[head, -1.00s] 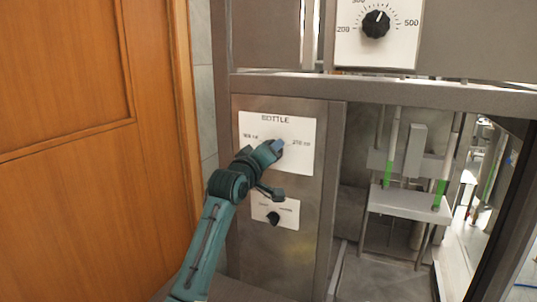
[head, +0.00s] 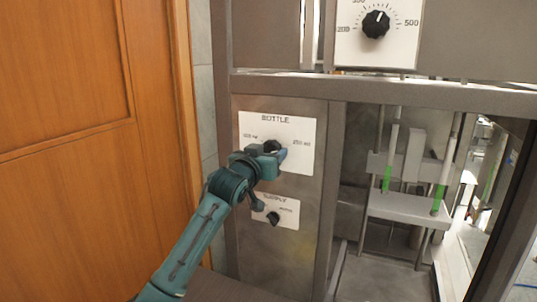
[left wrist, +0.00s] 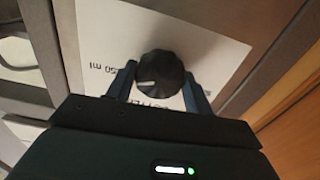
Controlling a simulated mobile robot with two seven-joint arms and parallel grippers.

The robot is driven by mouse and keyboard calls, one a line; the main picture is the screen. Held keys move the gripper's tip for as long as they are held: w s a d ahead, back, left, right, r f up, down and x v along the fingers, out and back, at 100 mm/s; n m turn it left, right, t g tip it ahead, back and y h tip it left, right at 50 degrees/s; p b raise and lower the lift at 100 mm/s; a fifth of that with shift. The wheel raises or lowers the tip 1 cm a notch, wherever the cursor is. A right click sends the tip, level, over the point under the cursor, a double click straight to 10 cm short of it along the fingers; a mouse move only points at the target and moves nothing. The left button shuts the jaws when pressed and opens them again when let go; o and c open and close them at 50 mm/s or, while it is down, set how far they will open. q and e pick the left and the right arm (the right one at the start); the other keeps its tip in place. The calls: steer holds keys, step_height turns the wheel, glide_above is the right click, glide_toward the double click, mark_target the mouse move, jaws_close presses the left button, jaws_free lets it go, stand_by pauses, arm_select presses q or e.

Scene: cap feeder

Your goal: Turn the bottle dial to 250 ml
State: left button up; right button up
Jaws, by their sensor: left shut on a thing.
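The black bottle dial (head: 272,145) is on a white plate (head: 307,130) headed BOTTLE, with a 250 ml label on its right in the head view. In the left wrist view the dial (left wrist: 160,72) sits between my left gripper's two fingers (left wrist: 160,88), one on each side. Its white mark points left and slightly down there, roughly toward the partly covered "50 ml" print. My left gripper (head: 271,154) is shut on the dial. It hides the dial's lower part in the head view. My right gripper is not in view.
A smaller black knob (head: 272,218) on a white plate is just below, close to my left wrist. Another dial (head: 376,24) with a 500 mark is above. A wooden door (head: 70,150) stands left. An open machine bay with a metal platform (head: 410,208) is right.

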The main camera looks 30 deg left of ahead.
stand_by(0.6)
arm_select(q)
steer(key=o, duration=1)
steer(key=shift+c, duration=0.2)
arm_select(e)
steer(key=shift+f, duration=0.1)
arm_select(q)
steer(key=s+b, duration=0.3)
steer(key=s, duration=1)
steer(key=shift+d, duration=0.35)
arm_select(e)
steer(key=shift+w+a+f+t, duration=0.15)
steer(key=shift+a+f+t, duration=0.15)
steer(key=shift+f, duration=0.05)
